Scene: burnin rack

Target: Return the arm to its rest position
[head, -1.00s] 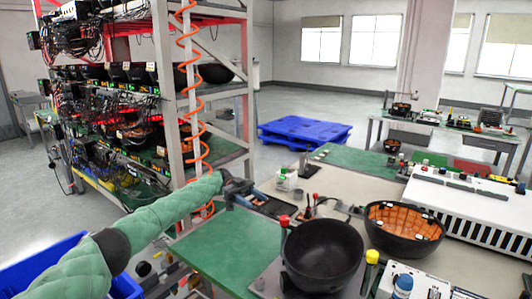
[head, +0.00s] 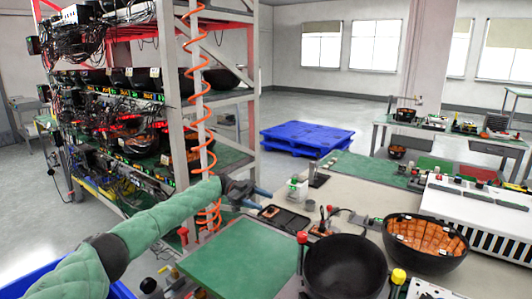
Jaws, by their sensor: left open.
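My left arm, in a green padded sleeve, comes in from the lower left of the head view. My left gripper (head: 262,199) is at its end, above the far left part of the workbench (head: 240,258), between the rack and the bench top. It is small in the picture; its jaws are open and I see nothing held in them. The rack (head: 172,90) stands just behind and left of the gripper. My right gripper is not in view.
A black bowl (head: 345,268) and a bowl with an orange inside (head: 426,238) sit on the bench. An orange coiled hose (head: 199,110) hangs beside the rack post, near my left wrist. A blue pallet (head: 305,138) lies on the open floor behind.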

